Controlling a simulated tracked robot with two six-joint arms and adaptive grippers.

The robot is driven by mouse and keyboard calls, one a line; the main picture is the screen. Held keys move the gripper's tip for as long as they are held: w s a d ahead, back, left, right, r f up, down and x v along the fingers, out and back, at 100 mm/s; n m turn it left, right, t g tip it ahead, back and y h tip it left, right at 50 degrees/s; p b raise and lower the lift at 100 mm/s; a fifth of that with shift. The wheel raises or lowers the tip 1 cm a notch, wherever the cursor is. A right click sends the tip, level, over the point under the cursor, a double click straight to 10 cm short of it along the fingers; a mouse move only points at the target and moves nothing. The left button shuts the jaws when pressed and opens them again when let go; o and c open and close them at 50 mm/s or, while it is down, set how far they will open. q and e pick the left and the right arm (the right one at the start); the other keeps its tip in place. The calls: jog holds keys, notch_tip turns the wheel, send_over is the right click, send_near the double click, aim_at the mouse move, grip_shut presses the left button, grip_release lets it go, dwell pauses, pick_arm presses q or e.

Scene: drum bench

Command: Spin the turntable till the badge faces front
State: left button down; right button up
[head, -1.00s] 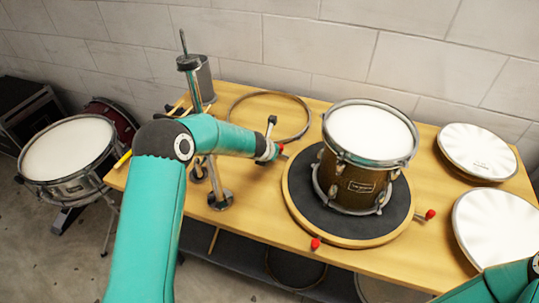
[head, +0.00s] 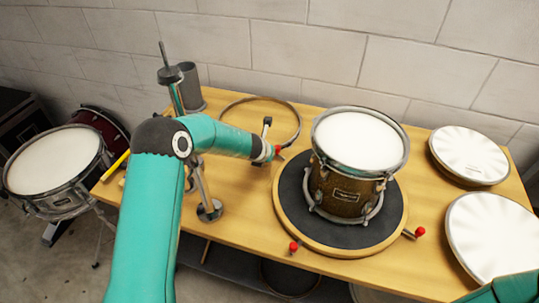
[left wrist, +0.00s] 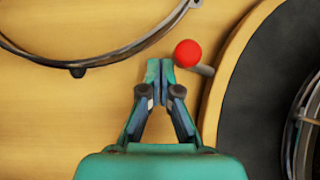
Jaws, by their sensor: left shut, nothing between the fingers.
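The turntable (head: 290,205) has a black top, a wooden rim and red-knobbed pegs; it also shows in the left wrist view (left wrist: 245,110). A brown drum (head: 325,185) with a white head stands upright on it. Its badge (head: 346,196) is on the drum's near side, towards my head camera. My left gripper (head: 275,154) is shut and empty at the turntable's left side. In the left wrist view its closed tips (left wrist: 160,66) are just left of a red knob (left wrist: 187,53); contact with the peg is unclear. My right gripper is out of view.
A metal stand (head: 208,208) and a hoop (head: 232,103) are left of and behind the turntable. Two white drumheads (head: 468,155) (head: 495,235) lie at the table's right. More red knobs (head: 293,247) (head: 420,231) stick out at the near and right sides.

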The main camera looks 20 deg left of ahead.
pick_arm(q)
jog(key=shift+r, duration=0.1)
jog(key=v, duration=1.1)
jog(key=shift+s+r, duration=0.2)
jog(key=shift+s, duration=0.2)
